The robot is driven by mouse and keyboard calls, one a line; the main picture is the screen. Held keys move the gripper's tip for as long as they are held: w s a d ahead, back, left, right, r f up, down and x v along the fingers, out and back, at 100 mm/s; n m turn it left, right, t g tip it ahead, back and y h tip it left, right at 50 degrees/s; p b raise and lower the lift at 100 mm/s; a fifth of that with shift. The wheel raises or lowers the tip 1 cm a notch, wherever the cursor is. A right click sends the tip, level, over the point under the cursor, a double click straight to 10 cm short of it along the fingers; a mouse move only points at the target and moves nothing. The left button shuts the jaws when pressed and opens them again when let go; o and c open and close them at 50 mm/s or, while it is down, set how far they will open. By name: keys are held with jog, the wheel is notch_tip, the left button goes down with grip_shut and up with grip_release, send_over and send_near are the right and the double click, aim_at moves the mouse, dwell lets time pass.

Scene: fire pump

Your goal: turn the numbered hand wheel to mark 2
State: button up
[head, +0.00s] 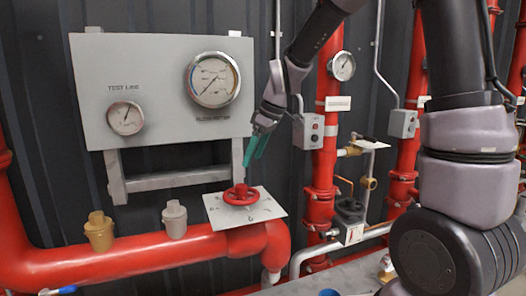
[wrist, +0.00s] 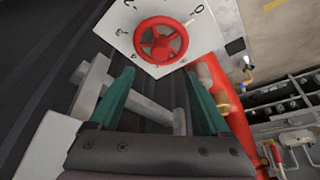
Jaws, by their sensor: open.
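The numbered hand wheel (head: 241,194) is red and sits on a white square plate (head: 268,208) above the red horizontal pipe. In the wrist view the wheel (wrist: 161,41) is at the top centre, and its plate (wrist: 132,18) carries dark digits, with a 0 near the right corner. Which mark the wheel points to is too small to tell. My gripper (head: 256,150) has green fingers and hangs above and slightly right of the wheel, apart from it. In the wrist view my gripper (wrist: 163,92) shows its fingers spread and empty.
A grey gauge panel (head: 160,85) on a frame stands behind and left. Red vertical pipes (head: 323,150) and a grey button box (head: 308,130) are to the right. Two capped fittings, brass (head: 99,231) and grey (head: 174,219), rise from the pipe left of the plate.

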aim_at(242, 185)
jog(key=x, duration=1)
jog(key=shift+a+f, duration=0.1)
jog(key=shift+f, duration=0.15)
jog(key=shift+c, duration=0.3)
